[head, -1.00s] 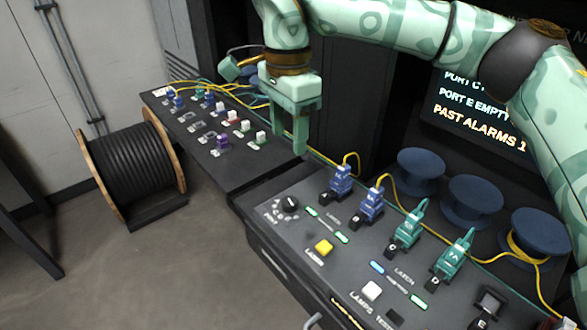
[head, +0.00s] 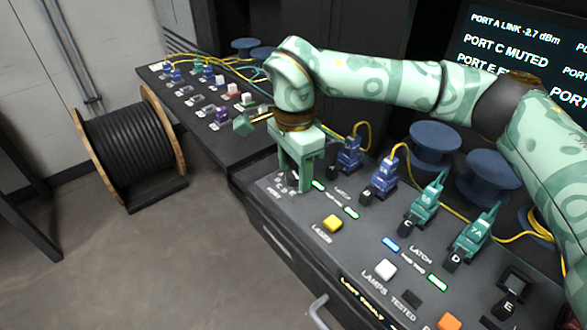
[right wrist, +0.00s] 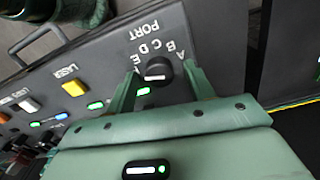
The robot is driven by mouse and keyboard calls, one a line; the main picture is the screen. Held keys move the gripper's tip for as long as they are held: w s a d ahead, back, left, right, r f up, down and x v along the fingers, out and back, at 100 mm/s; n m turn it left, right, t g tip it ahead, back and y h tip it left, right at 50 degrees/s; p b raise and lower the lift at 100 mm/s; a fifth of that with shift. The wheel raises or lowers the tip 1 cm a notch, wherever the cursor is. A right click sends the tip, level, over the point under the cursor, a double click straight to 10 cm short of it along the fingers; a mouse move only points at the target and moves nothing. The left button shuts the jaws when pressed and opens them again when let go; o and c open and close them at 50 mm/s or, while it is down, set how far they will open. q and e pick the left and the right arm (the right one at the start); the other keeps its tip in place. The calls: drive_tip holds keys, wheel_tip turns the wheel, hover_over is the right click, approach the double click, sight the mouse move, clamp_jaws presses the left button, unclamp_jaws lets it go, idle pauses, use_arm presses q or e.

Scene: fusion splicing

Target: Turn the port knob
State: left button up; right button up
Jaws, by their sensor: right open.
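The port knob (right wrist: 157,70) is black and round, with the letters A to E and the word PORT printed around it on the grey panel. In the right wrist view it lies between the two fingers of my right gripper (right wrist: 160,73). The fingers are open, one on each side, with a gap visible. I cannot tell which letter the knob points at. In the head view my right gripper (head: 290,184) points down over the panel's far left corner and partly hides the knob. My left gripper is not in view.
A yellow LASER button (head: 332,223) sits close to the gripper. Blue plugs (head: 349,156) and teal plugs (head: 425,203) with yellow cables stand along the panel's back. A screen (head: 520,60) is behind. A cable drum (head: 130,145) stands on the floor at left.

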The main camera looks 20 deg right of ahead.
drive_tip(key=c, duration=1)
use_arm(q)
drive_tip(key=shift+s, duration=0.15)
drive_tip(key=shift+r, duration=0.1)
use_arm(e)
drive_tip(key=shift+s+r+m+p, duration=0.1)
drive_tip(key=shift+r+m+p, duration=0.15)
drive_tip(key=shift+m+p, duration=0.55)
drive_tip(key=m+p, duration=0.6)
drive_tip(key=p, duration=0.1)
drive_tip(key=m+p, duration=0.4)
drive_tip(key=m, duration=0.1)
drive_tip(key=shift+m+p, duration=0.35)
drive_tip(key=shift+m, duration=0.05)
use_arm(q)
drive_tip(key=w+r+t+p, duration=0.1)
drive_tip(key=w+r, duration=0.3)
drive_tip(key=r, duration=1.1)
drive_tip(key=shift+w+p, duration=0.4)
drive_tip(key=shift+p, duration=0.45)
use_arm(e)
drive_tip(key=shift+f+m, duration=0.1)
drive_tip(key=shift+m, duration=1.9)
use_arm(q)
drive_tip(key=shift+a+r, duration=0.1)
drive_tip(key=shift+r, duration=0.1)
use_arm(e)
drive_tip(key=shift+m, duration=0.3)
